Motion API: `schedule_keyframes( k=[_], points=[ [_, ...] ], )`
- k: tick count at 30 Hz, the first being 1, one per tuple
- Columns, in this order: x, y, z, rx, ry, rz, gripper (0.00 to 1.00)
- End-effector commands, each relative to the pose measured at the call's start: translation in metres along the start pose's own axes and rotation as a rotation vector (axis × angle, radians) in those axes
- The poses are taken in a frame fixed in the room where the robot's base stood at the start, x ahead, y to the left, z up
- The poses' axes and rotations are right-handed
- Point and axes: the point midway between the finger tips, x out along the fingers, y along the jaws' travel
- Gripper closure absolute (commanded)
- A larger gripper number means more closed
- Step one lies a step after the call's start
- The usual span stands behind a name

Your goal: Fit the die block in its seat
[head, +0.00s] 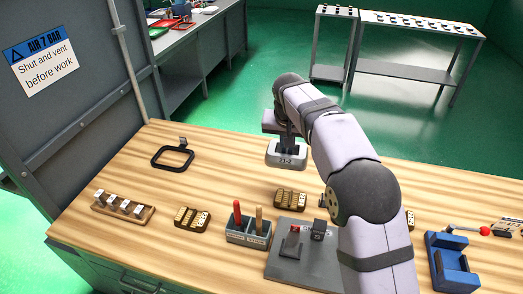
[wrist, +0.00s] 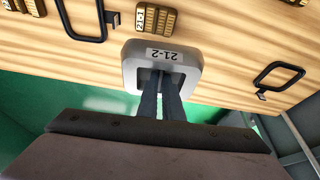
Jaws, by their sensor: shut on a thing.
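The die block appears to be the grey rounded block (head: 287,153) with a white label, at the far edge of the wooden table. The wrist view shows the label "21-2" on the die block (wrist: 162,58). My gripper (wrist: 162,85) is shut on its middle, with both dark fingers close together in its recess. In the head view my gripper (head: 286,135) comes down on it from above. I cannot tell whether it touches the table. A blue fixture (head: 450,262) with a red-knobbed lever stands at the right; I cannot tell whether it is the seat.
Brass blocks (head: 192,218) (head: 290,199) lie on the table (head: 130,160). A black frame (head: 172,158) lies at far left, a wooden rack (head: 122,207) at left. A grey holder with two handles (head: 248,232) stands beside a dark plate (head: 290,265). My arm hides part of the right side.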

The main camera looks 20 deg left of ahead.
Motion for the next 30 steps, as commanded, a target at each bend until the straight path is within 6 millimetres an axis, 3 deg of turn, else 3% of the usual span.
schedule_keyframes(
  k=[1, 8, 15, 24, 30],
  points=[
    [-0.003, 0.018, 0.001, 0.006, 0.009, -0.002, 1.00],
    [-0.012, 0.085, 0.027, 0.011, 0.006, -0.003, 1.00],
    [-0.017, 0.147, 0.071, 0.021, 0.008, -0.001, 1.00],
    [-0.016, 0.210, 0.145, 0.040, 0.018, 0.007, 1.00],
    [-0.010, 0.236, 0.194, 0.051, 0.026, 0.015, 1.00]
  ],
)
